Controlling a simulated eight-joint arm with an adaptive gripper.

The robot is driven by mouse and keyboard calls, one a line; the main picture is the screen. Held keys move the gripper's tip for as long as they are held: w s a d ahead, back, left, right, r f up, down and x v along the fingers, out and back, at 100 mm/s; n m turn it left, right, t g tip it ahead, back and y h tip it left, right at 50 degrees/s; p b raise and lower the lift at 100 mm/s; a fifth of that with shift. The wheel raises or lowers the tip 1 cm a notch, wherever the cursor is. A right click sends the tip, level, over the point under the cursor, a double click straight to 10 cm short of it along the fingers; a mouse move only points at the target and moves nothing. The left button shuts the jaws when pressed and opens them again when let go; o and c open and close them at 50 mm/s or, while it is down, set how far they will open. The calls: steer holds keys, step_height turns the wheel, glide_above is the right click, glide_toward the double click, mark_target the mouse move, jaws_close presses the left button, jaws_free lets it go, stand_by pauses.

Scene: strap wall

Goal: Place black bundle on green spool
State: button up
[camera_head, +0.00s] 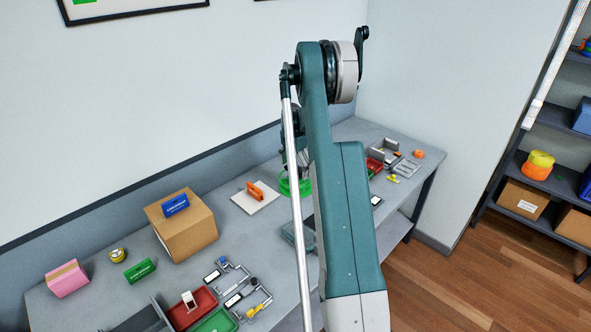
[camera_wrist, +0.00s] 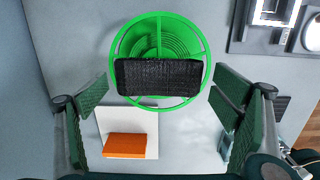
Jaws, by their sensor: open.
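The green spool (camera_wrist: 180,29) is a bright green round reel with a rim and ridged rings inside. The black bundle (camera_wrist: 158,77) is a dark textured block lying across the spool's lower half in the wrist view. It appears to rest on the spool. My gripper (camera_wrist: 161,88) is open, with one green-padded finger on each side of the bundle and a gap to both. In the head view the green spool (camera_head: 289,187) is partly hidden behind my arm, and the bundle cannot be made out there.
A white board (camera_wrist: 108,122) with an orange block (camera_wrist: 125,146) lies beside the spool. Trays and small parts (camera_head: 392,158) sit at the table's right end. A cardboard box (camera_head: 187,232), a pink box (camera_head: 67,279) and a red tray (camera_head: 190,311) stand to the left.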

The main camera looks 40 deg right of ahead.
mark_target(293, 170)
step_height(293, 170, up, 12)
steer(key=shift+a, duration=0.45)
stand_by(0.7)
steer(key=shift+a, duration=0.1)
steer(key=s+a+r+m+t, duration=0.1)
steer(key=a+r+m, duration=0.1)
steer(key=a+r, duration=0.65)
steer(key=s+a+r+m+t, duration=0.15)
steer(key=a+r, duration=0.35)
steer(key=a, duration=0.6)
steer(key=s+a+r+m, duration=0.3)
steer(key=s+a, duration=0.1)
steer(key=a, duration=0.4)
steer(key=s+a+r+m, duration=0.2)
steer(key=s+a+r, duration=0.2)
steer(key=a, duration=0.5)
steer(key=s+a+f+m+t, duration=0.2)
steer(key=s+a+m, duration=0.2)
steer(key=s+a, duration=0.7)
steer(key=s+a+f+m+t, duration=0.2)
steer(key=s+a+m, duration=0.3)
steer(key=s+a, duration=0.7)
steer(key=s+f, duration=0.1)
steer(key=s, duration=0.1)
steer(key=shift+s+t+y, duration=0.35)
steer(key=shift+y, duration=0.05)
